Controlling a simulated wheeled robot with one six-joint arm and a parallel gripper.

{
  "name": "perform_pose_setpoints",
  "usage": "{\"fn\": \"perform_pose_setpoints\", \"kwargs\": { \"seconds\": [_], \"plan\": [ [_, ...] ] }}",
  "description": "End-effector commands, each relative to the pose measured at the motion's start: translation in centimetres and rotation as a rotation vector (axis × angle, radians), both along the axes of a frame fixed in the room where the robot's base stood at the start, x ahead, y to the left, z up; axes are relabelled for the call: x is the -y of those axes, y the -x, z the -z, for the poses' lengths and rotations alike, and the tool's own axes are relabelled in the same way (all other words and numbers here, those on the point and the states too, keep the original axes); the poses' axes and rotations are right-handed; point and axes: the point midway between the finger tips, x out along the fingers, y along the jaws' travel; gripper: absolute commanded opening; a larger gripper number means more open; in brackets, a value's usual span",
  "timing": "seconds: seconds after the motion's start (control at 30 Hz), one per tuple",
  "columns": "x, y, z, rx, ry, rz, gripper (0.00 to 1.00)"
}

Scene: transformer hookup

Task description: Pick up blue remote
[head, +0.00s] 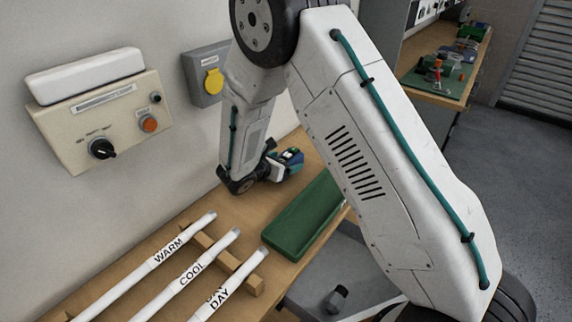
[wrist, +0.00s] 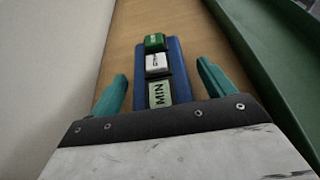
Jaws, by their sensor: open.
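A blue remote (wrist: 173,58) lies on the wooden bench in the wrist view. It has a green button at its far end, a white button in the middle and a pale green "MIN" label near me. My gripper (wrist: 161,70) is open, with one teal finger on each side of the remote and a visible gap on both sides. The near end of the remote is hidden behind the gripper's dark edge. In the head view my gripper (head: 285,166) is low over the bench, and little of the remote can be made out there.
A green tray (head: 304,216) lies on the bench right of my gripper. White tubes marked "WARM" (head: 168,250), "COOL" (head: 192,271) and "DAY" (head: 220,300) rest on a wooden rack nearer the camera. A control box (head: 100,118) and a grey box (head: 207,76) are on the wall behind.

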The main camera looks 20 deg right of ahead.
Motion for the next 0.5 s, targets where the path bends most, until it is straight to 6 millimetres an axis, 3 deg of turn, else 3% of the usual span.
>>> {"fn": "perform_pose_setpoints", "kwargs": {
  "seconds": [0.23, 0.27, 0.43, 0.5],
  "plan": [
    [0.32, -0.27, 0.22, 0.000, -0.001, -0.002, 0.82],
    [0.32, -0.27, 0.22, 0.000, -0.001, -0.002, 0.76],
    [0.31, -0.27, 0.20, 0.000, -0.001, -0.001, 0.29],
    [0.29, -0.28, 0.17, 0.001, 0.000, -0.002, 0.29]
  ]
}}
